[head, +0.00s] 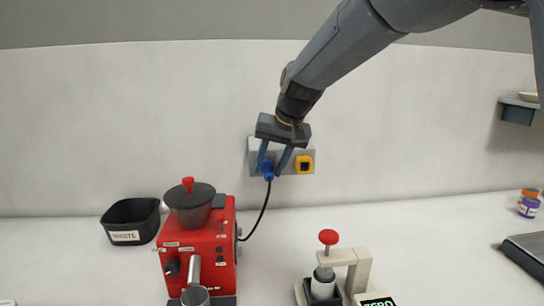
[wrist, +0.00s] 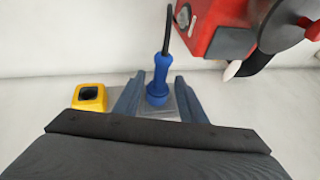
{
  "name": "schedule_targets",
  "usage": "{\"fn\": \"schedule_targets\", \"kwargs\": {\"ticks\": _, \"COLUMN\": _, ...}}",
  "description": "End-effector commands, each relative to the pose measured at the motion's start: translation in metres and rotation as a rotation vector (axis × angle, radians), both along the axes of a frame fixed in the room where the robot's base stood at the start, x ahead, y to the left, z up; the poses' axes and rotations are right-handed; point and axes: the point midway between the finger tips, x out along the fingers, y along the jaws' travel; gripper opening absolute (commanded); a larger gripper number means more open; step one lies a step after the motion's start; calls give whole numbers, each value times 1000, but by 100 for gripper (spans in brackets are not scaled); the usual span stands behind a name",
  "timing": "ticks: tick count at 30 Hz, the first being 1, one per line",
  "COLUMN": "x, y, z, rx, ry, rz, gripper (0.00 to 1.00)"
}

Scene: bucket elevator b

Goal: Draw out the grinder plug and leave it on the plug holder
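The blue grinder plug (head: 267,170) sits in the grey wall plate (head: 254,150), with a black cord (head: 263,210) running down to the red grinder (head: 208,250). The plug also shows in the wrist view (wrist: 159,80), upright in that picture against the plate. My gripper (head: 270,165) is at the plate with one finger on each side of the plug. In the wrist view my gripper (wrist: 158,88) shows narrow gaps between its fingers and the plug. A yellow square holder with a dark opening (head: 305,163) is on the plate just right of the plug, and it looks empty in the wrist view (wrist: 89,97).
A black waste bin (head: 133,219) stands left of the grinder. A pale press with a red knob (head: 334,262) and a scale display (head: 379,302) stand at front centre. Small jars (head: 528,204) and a dark flat device (head: 526,250) are at right. The counter between is clear.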

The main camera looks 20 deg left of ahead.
Motion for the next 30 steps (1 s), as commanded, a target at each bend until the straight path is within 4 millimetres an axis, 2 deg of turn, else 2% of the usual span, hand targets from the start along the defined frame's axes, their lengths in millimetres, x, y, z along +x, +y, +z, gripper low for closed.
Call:
{"fn": "schedule_targets", "kwargs": {"ticks": 8, "x": 1, "y": 0, "z": -2, "rx": 0, "ry": -1, "rz": -2, "gripper": 38}}
{"fn": "schedule_targets", "kwargs": {"ticks": 11, "x": 1, "y": 0, "z": -2, "rx": 0, "ry": 0, "rz": -2, "gripper": 24}}
{"fn": "schedule_targets", "kwargs": {"ticks": 15, "x": 2, "y": 0, "z": -2, "rx": 0, "ry": 0, "rz": -2, "gripper": 1}}
{"fn": "schedule_targets", "kwargs": {"ticks": 30, "x": 1, "y": -1, "z": 1, "rx": 4, "ry": -6, "rz": -4, "gripper": 0}}
